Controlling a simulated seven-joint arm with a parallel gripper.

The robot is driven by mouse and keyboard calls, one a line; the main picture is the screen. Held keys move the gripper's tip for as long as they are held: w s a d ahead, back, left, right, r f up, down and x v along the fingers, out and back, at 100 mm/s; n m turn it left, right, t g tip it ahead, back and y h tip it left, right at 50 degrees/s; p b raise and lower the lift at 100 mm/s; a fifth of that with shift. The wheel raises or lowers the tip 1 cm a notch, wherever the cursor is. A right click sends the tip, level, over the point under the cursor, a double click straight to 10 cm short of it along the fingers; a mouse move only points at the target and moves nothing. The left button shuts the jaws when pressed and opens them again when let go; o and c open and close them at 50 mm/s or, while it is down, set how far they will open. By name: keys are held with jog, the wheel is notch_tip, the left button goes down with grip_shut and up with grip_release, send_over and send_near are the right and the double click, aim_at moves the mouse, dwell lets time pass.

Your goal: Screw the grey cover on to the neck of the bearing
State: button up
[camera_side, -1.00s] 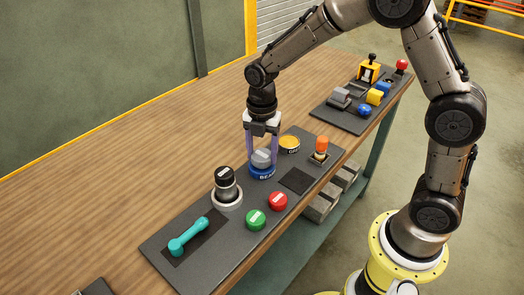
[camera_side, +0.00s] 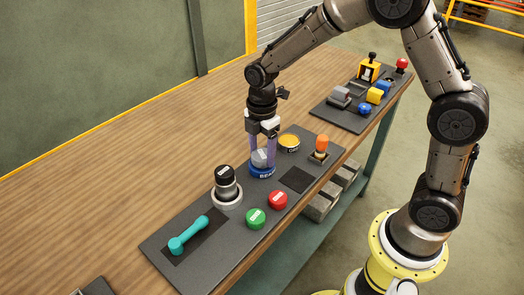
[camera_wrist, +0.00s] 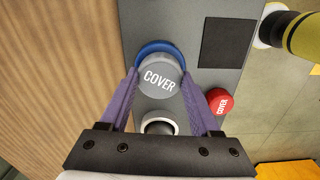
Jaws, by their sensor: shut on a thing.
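The grey cover (camera_side: 261,158) sits between my gripper's purple fingers, and its "COVER" label faces up in the wrist view (camera_wrist: 158,76). My gripper (camera_side: 262,158) points down and is shut on the cover from two sides. The blue bearing (camera_side: 262,172) stands on the dark board directly under the cover; its blue edge shows behind the cover in the wrist view (camera_wrist: 152,46). The cover is at the top of the bearing. The neck is hidden, so I cannot tell how the threads sit.
A black-topped part in a white ring (camera_side: 227,196), a green cover (camera_side: 256,219) and a red cover (camera_side: 278,201) stand nearby. A yellow-topped round part (camera_side: 289,142) and an orange-topped part (camera_side: 321,146) are behind right. A teal tool (camera_side: 188,237) lies front left.

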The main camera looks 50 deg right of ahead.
jog(key=shift+m, duration=1)
jog(key=shift+r+m, duration=0.1)
jog(key=shift+m, duration=1.3)
jog(key=m, duration=0.4)
jog(key=shift+m, duration=1.8)
